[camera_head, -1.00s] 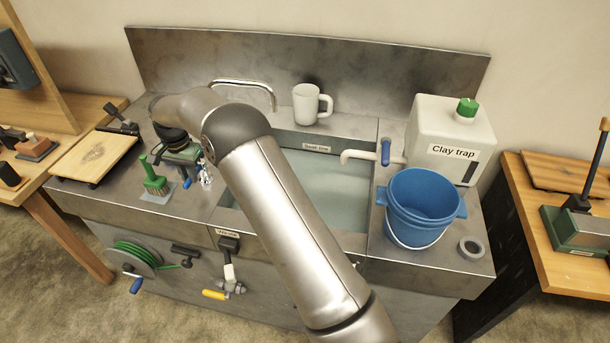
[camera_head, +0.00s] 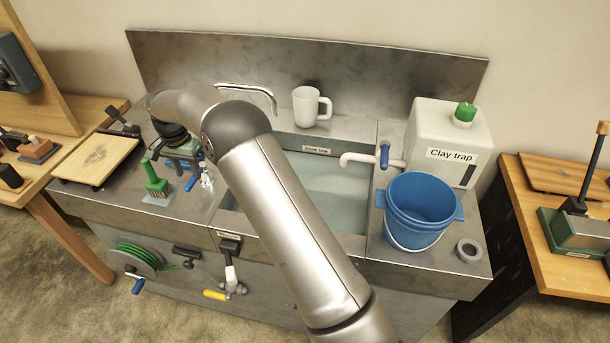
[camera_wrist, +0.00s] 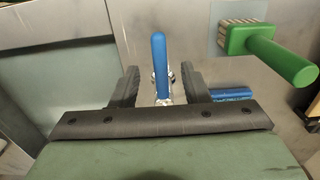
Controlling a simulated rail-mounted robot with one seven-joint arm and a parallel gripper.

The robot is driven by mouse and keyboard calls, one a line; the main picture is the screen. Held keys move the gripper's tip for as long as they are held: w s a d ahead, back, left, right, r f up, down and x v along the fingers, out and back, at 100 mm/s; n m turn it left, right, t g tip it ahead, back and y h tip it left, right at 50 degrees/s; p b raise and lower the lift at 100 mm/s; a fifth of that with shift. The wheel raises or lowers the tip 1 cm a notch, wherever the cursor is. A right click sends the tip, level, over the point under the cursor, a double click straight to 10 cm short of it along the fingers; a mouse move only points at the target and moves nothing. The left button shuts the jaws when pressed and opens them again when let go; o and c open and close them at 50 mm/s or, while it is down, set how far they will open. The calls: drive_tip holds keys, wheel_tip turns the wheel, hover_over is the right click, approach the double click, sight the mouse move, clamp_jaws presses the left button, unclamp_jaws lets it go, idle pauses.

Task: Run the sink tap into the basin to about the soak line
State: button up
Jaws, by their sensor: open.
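The sink basin (camera_head: 345,190) holds pale, greenish, clear-looking liquid, and my arm hides its left part. A soak line label (camera_head: 316,150) is on its back wall. A curved chrome spout (camera_head: 247,87) rises behind my arm. My gripper (camera_head: 186,160) is over the counter left of the basin, partly hidden by my wrist. In the wrist view my gripper (camera_wrist: 159,72) is open, with a blue lever (camera_wrist: 160,50) on a chrome fitting standing between the fingers. Gaps show on both sides of the lever. I cannot tell whether water is running from the spout.
A second white spout with a blue handle (camera_head: 384,155) is right of the basin, beside a blue bucket (camera_head: 420,205) and the Clay trap container (camera_head: 450,140). A white mug (camera_head: 308,106) stands behind. A green brush (camera_head: 155,182) is near my gripper. A yellow-handled valve (camera_head: 216,295) is below.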

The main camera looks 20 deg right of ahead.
drive_tip(key=shift+r+p, duration=1.15)
drive_tip(key=shift+r, duration=1)
